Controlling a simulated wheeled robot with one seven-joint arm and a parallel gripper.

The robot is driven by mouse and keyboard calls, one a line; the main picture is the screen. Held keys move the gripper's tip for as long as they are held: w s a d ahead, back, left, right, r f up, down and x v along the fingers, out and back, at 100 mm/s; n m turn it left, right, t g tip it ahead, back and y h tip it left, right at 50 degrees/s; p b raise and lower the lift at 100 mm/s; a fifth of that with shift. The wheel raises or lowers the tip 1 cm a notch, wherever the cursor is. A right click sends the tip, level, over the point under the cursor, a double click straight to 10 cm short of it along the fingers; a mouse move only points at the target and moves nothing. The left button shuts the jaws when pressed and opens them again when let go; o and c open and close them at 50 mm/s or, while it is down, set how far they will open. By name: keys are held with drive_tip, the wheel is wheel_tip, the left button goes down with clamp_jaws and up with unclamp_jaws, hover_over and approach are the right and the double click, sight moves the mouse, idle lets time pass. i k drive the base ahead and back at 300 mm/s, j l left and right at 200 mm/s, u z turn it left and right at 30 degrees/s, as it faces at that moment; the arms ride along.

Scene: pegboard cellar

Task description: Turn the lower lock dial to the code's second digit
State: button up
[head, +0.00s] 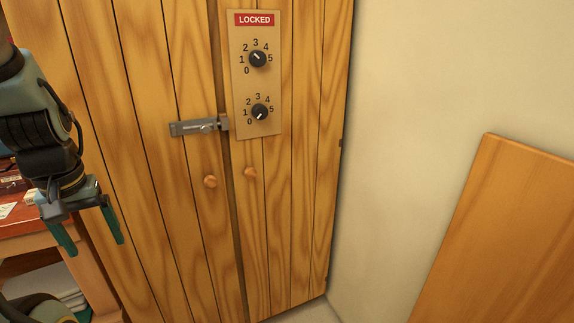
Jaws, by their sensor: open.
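The lower lock dial (260,111) is a black knob on a tan panel (271,85) fixed to the right cabinet door. Its numbers run from 0 to 5, and its white mark points down-left, toward 0. The upper dial (258,59) has the same numbers, and its mark seems to point up-left, about toward 2. A red sign above reads LOCKED (254,19). My gripper (95,243) hangs at the far left, pointing down, its green fingers apart and empty. It is well left of and below the dials, touching neither. No code is readable.
A metal bolt (198,127) spans toward the gap between the doors. A reddish wooden table (28,240) stands behind my arm. A wooden board (500,240) is at the right. Space before the doors is clear.

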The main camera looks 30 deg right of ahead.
sight(260, 112)
drive_tip(key=i+j+z, duration=0.1)
drive_tip(key=z, duration=0.3)
drive_tip(key=j+z, duration=0.2)
drive_tip(key=z, duration=0.25)
drive_tip(key=i, duration=0.05)
